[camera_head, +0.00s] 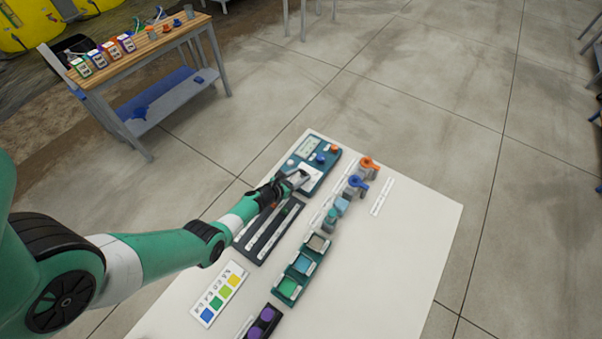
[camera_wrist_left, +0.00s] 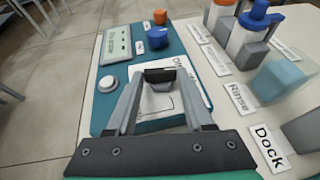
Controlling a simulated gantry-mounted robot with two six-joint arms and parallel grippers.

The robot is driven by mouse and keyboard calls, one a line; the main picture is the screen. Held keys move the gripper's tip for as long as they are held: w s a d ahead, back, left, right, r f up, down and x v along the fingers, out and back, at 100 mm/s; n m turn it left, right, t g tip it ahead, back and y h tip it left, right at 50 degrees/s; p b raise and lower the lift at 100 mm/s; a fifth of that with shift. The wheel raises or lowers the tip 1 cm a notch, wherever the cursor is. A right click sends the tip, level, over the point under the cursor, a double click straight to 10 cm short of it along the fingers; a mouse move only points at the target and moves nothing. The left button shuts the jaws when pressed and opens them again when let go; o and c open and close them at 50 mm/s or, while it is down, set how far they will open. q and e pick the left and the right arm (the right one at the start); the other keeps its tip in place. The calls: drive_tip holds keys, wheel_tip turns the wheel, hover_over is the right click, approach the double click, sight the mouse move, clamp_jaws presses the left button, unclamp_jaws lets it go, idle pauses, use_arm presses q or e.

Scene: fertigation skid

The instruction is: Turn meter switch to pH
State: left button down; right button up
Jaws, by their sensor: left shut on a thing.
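The meter (camera_head: 322,178) is a teal panel at the far end of the white table; it also fills the middle of the left wrist view (camera_wrist_left: 100,122). It has a grey display (camera_wrist_left: 116,46), a white round button (camera_wrist_left: 108,83), a blue knob (camera_wrist_left: 157,38) and an orange knob (camera_wrist_left: 160,17). My left gripper (camera_head: 304,175) is over the panel's white label plate (camera_wrist_left: 182,96), which has partly hidden lettering. In the wrist view its fingers (camera_wrist_left: 160,77) are shut on a small dark piece, apparently the meter switch. The switch's pointing direction is hidden. My right gripper is out of view.
Orange-handled (camera_head: 368,163) and blue-handled (camera_head: 356,183) valves stand right of the meter. Labelled stations, including Rinse (camera_wrist_left: 240,98) and Dock (camera_wrist_left: 270,147), lie nearby. A dark slotted tray (camera_head: 262,247) and a colour chart (camera_head: 205,315) are nearer. The table's right side is clear.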

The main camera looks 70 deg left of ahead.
use_arm(q)
drive_tip(key=shift+a+m+t+h, duration=0.15)
drive_tip(key=shift+m+t+h, duration=0.15)
drive_tip(key=shift+m+h, duration=0.3)
drive_tip(key=shift+c, duration=1.4)
unclamp_jaws()
drive_tip(key=shift+s+r, duration=0.2)
drive_tip(key=shift+s, duration=0.05)
drive_tip(key=p+v, duration=0.7)
drive_tip(key=v, duration=0.4)
